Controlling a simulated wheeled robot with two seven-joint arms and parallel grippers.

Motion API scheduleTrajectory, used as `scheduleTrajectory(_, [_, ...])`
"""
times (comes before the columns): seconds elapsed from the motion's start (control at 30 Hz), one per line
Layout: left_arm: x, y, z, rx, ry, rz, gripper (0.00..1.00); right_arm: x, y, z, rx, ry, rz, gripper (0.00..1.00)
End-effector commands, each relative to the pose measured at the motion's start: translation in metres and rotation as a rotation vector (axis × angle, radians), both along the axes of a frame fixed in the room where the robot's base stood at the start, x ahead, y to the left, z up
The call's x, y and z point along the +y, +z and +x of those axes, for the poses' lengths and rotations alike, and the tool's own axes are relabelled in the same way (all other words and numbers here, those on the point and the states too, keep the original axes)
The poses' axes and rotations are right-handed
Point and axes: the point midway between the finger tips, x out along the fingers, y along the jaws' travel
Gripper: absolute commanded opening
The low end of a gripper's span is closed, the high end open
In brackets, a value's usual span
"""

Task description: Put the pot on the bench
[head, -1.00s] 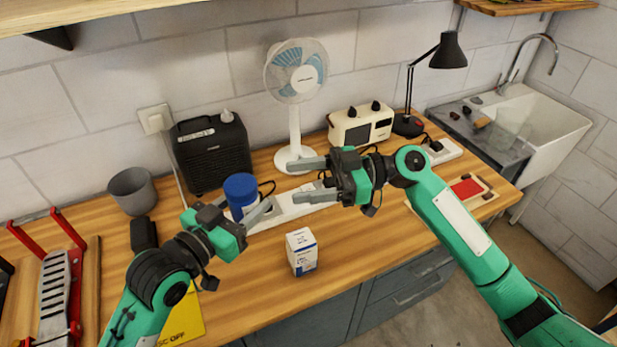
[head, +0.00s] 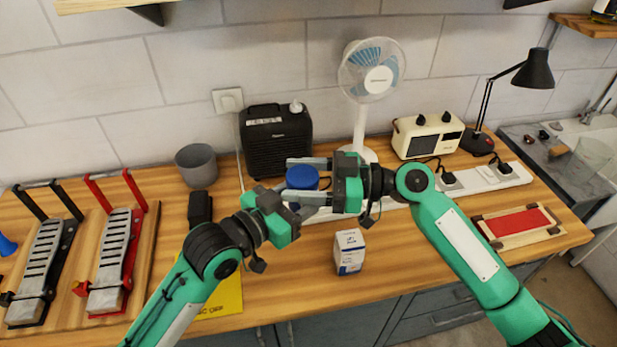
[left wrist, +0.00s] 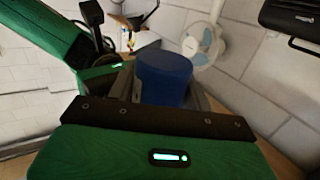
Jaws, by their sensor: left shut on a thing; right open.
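The pot is a blue, round, lidded container (head: 302,177) held above the bench (head: 400,262). My left gripper (head: 296,205) is shut on it from the lower left; its fingertips are partly hidden. My right gripper (head: 290,180) is open, pointing left, with one finger behind the pot and the other in front of it. I cannot tell whether those fingers touch the pot. In the left wrist view the blue pot (left wrist: 164,76) stands up between the left fingers, with my green right arm close on the left.
A white and blue box (head: 349,252) stands in front. A power strip (head: 485,177) lies at right. Bare wood shows around the box.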

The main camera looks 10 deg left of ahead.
Motion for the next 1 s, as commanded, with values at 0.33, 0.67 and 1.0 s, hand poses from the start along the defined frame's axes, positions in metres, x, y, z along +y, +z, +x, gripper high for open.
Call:
scheduleTrajectory(0.33, [0.000, 0.000, 0.000, -0.001, 0.000, -0.001, 0.54, 0.000, 0.000, 0.000, 0.000, 0.000, 0.001, 0.26])
scheduleTrajectory(0.67, [0.000, 0.000, 0.000, 0.000, 0.000, 0.000, 0.76, 0.000, 0.000, 0.000, 0.000, 0.000, 0.001, 0.21])
scheduleTrajectory(1.0, [0.020, 0.000, -0.024, 0.002, 0.000, 0.004, 0.76, 0.000, 0.000, 0.000, 0.000, 0.000, 0.001, 0.21])
